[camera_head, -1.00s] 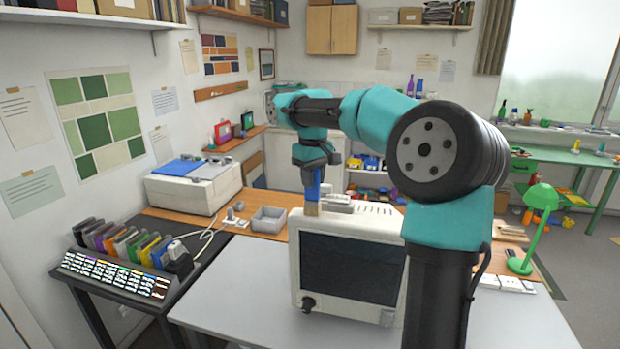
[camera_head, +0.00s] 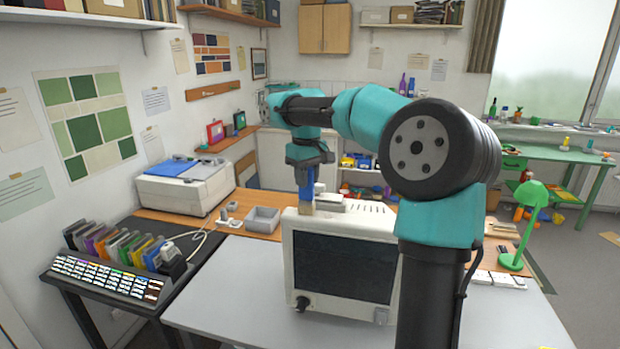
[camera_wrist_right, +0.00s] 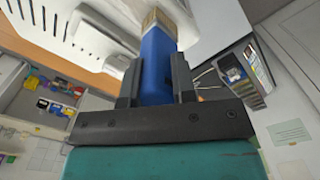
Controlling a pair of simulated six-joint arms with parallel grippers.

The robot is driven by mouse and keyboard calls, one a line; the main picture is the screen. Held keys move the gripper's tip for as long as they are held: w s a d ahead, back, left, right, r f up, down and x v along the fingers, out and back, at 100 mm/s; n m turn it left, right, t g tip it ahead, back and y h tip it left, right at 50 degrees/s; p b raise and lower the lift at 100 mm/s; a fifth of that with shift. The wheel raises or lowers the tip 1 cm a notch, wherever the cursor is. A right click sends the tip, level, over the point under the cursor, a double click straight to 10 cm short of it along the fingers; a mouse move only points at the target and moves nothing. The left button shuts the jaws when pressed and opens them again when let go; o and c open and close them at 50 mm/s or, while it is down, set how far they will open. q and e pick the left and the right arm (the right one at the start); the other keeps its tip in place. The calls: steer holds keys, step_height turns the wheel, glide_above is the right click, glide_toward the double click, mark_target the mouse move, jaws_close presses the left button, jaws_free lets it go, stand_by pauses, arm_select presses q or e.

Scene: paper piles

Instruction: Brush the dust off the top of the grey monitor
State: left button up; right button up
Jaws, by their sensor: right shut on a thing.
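The grey monitor (camera_head: 343,268) stands on the grey table with its dark screen facing me. My right gripper (camera_head: 308,166) is above the monitor's top left part, pointing down. It is shut on a brush with a blue handle (camera_wrist_right: 157,68) and pale tan bristles (camera_wrist_right: 155,17). In the head view the bristles (camera_head: 307,206) are at the monitor's top left edge and seem to touch it. Dust on the top is too small to make out. The top's vent slots (camera_head: 370,209) show to the right of the brush. My left gripper is not in view.
A small grey tray (camera_head: 262,220) sits left of the monitor, with a white printer-like box (camera_head: 184,186) farther left. A rack of coloured items (camera_head: 120,262) stands at front left. A green lamp (camera_head: 524,225) is at right. The table front (camera_head: 235,290) is clear.

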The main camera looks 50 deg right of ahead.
stand_by(0.3)
steer(key=s+d, duration=0.2)
steer(key=s, duration=0.1)
steer(key=shift+s, duration=0.3)
stand_by(0.4)
stand_by(1.0)
steer(key=shift+s+d, duration=0.25)
steer(key=shift+s, duration=0.3)
steer(key=shift+w, duration=0.1)
steer(key=shift+w+a, duration=0.3)
steer(key=shift+w, duration=0.2)
steer(key=shift+w+a, duration=0.25)
steer(key=shift+w, duration=0.25)
